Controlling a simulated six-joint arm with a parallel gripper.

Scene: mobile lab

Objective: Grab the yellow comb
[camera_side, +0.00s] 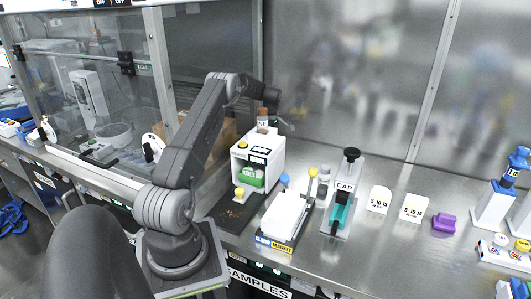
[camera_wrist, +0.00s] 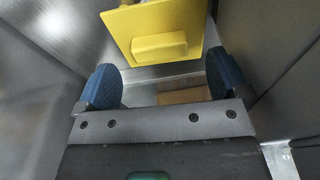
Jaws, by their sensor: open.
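A bright yellow flat piece with a raised block on its face (camera_wrist: 158,46), which looks like the yellow comb, fills the upper middle of the wrist view. My gripper (camera_wrist: 165,80) is open, with one blue fingertip on each side of the space below the yellow piece. The piece lies above the fingertips in the picture, and I see no grip on it. Its top edge is cut off by the frame. In the side view the dark end of my arm (camera_side: 270,97) is raised near the back wall; the fingertips and the comb cannot be made out there.
A white block on a stand (camera_side: 287,212), a cap device (camera_side: 345,190) and a purple piece (camera_side: 444,222) stand to the right. A brown box (camera_wrist: 183,96) shows behind.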

